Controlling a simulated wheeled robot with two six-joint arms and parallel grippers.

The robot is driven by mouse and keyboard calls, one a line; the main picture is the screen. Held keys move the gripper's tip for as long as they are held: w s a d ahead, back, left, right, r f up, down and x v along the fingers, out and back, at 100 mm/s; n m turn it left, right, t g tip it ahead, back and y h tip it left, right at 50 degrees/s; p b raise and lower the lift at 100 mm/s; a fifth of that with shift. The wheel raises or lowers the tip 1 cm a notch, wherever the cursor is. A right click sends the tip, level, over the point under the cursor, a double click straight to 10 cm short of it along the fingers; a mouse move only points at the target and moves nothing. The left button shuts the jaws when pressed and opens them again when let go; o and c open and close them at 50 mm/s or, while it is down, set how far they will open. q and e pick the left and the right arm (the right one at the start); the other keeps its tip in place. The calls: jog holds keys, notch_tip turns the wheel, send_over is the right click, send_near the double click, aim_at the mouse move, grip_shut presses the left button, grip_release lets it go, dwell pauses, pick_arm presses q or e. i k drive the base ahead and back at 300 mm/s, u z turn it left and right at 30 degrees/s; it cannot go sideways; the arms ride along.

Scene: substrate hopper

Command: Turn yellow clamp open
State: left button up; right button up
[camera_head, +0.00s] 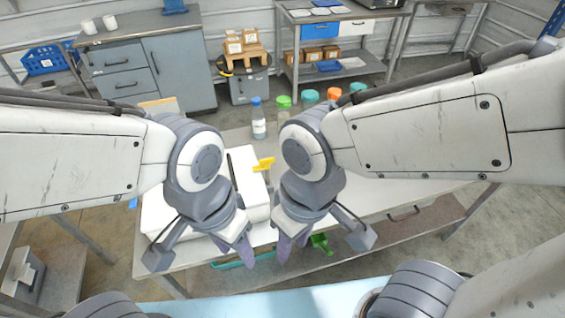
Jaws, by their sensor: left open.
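The yellow clamp (264,164) shows in the gap between my two arms, at the right side of a white box-shaped unit (256,190) on the table. Its lower end is close to the unit's edge; how it is fixed there is too small to tell. My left gripper (237,248) is open and empty, in front of the clamp and a little left of it. My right gripper (292,245) has its purple fingers apart and is empty, in front of the clamp and a little right. Neither touches the clamp. My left arm hides much of the white unit.
A bottle with a blue cap (258,120) and several jars, one with a green lid (284,102), stand behind the clamp on the table (400,205). A green scoop-like item (321,243) lies beyond my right gripper.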

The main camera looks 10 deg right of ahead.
aim_at(264, 164)
jog(key=k, duration=0.5)
jog(key=u, duration=0.7)
jog(key=i, duration=0.75)
jog(key=z, duration=0.45)
